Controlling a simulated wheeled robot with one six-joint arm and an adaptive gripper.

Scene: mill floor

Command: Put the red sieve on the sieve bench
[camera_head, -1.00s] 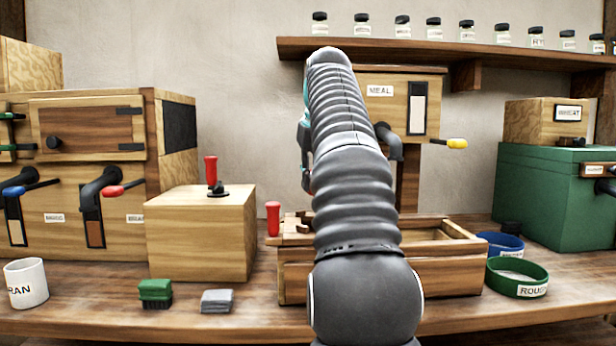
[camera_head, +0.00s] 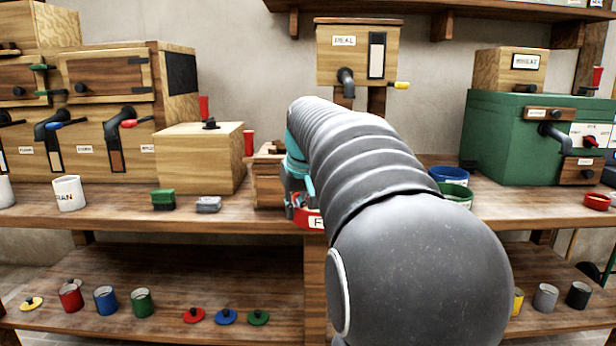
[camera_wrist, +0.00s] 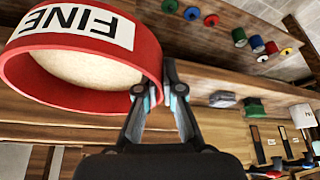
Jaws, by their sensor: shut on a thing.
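The red sieve, labelled FINE, shows large in the wrist view (camera_wrist: 75,28), with its pale mesh inside the red band. My gripper (camera_wrist: 160,92) is shut on the sieve's rim at its right side in that view. In the head view, part of the red sieve (camera_head: 308,220) shows beneath my gripper (camera_head: 296,200), in front of the counter's edge.
A blue sieve (camera_head: 450,174) and a green sieve (camera_head: 456,192) sit right of my arm. A green brush (camera_head: 163,199) and a grey block (camera_head: 208,205) lie left. The meal box (camera_head: 358,55) stands above the frame.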

